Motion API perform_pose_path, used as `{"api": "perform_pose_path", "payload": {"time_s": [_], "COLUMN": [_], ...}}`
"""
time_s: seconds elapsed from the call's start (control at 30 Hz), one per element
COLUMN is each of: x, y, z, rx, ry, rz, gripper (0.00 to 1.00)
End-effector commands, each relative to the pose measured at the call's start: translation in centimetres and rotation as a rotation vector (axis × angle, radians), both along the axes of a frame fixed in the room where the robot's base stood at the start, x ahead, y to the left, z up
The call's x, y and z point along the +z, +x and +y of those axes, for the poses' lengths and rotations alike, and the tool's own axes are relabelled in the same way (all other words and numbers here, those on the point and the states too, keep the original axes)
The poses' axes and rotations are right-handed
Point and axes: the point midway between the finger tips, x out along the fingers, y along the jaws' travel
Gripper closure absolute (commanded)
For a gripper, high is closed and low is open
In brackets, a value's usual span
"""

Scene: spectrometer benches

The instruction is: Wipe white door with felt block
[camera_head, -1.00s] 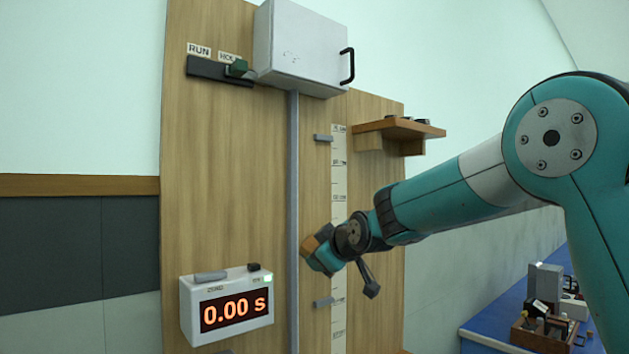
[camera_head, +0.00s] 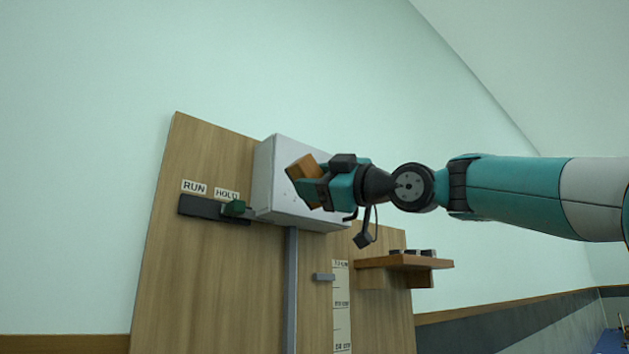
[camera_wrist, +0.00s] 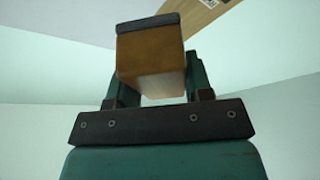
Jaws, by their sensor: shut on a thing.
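The white door (camera_head: 268,185) is the front of a white box near the top of the wooden board. Its right part and handle are mostly hidden behind my gripper, and a few dark marks show near its lower left. My gripper (camera_head: 306,187) is in front of the door, shut on the felt block (camera_head: 300,169). The block has a wooden body and, in the wrist view, a dark grey layer (camera_wrist: 148,22) at its far end. The block (camera_wrist: 152,62) sits between both fingers. I cannot tell whether the felt touches the door.
A green knob (camera_head: 233,208) sits on a dark slide marked RUN and HOLD, left below the box. A wooden shelf (camera_head: 405,263) with small dark items juts out at the lower right. A grey rail (camera_head: 291,290) runs down the board.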

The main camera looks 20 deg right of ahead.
Motion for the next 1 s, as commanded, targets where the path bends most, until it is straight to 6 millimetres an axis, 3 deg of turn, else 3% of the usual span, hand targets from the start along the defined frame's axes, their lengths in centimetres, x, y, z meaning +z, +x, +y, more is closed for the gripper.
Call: {"api": "perform_pose_path", "payload": {"time_s": [0.5, 1.0], "x": [0.1, -0.1], "y": [4.8, 5.4], "z": [1.4, 1.7], "rx": [-0.003, -0.003], "ry": [0.000, 0.000], "rz": [0.003, 0.001], "gripper": [0.72, 0.72]}}
